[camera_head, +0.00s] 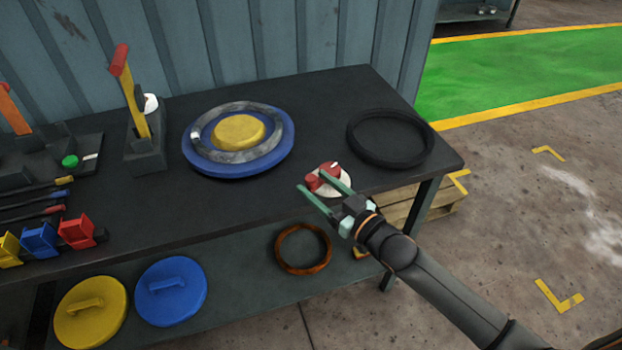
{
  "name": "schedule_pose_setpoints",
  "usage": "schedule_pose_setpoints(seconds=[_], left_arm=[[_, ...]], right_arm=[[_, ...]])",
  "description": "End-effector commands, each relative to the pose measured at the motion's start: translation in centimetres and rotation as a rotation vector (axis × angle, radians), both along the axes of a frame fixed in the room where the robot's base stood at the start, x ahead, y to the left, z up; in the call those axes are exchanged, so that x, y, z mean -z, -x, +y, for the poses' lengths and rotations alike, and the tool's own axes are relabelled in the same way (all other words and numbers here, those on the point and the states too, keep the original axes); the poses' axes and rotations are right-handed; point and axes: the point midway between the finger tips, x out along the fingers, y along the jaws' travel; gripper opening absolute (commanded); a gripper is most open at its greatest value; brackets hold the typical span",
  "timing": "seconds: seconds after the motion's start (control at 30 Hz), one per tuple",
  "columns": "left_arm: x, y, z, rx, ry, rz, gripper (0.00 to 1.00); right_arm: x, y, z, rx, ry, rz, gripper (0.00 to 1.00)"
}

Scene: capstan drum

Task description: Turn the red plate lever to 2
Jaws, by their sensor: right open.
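My right gripper (314,182) has green fingers and is open. It is over the front right part of the table, at a small round red-and-white piece (327,177). The fingers partly cover this piece, and I cannot tell whether they touch it. No number 2 can be read on it. At the back left a tall yellow lever with a red handle (120,61) stands on a dark base, leaning slightly left. I cannot tell for sure which of these is the red plate lever. My left gripper is not in view.
A blue disc (190,160) with a grey ring and yellow centre lies mid-table. A black ring (427,132) lies at the right. Red (78,230), blue (38,239) and yellow blocks line the front left. Lids and a brown ring (280,250) lie on the lower shelf.

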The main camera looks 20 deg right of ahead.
Motion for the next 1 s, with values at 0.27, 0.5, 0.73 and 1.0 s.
schedule_pose_setpoints(seconds=[0.27, 0.5, 0.73, 1.0], left_arm=[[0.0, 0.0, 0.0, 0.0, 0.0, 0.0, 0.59], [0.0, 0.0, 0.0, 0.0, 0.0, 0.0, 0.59], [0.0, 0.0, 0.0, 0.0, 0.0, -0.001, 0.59], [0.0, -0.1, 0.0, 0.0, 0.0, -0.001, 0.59]], right_arm=[[0.0, -2.1, 0.9, 0.001, 0.0, 0.001, 0.64], [0.0, -2.2, 1.0, 0.001, 0.001, 0.0, 0.64], [0.0, -2.2, 1.0, 0.001, 0.001, 0.0, 0.46], [0.0, -2.2, 1.0, 0.0, 0.001, 0.0, 0.16]])
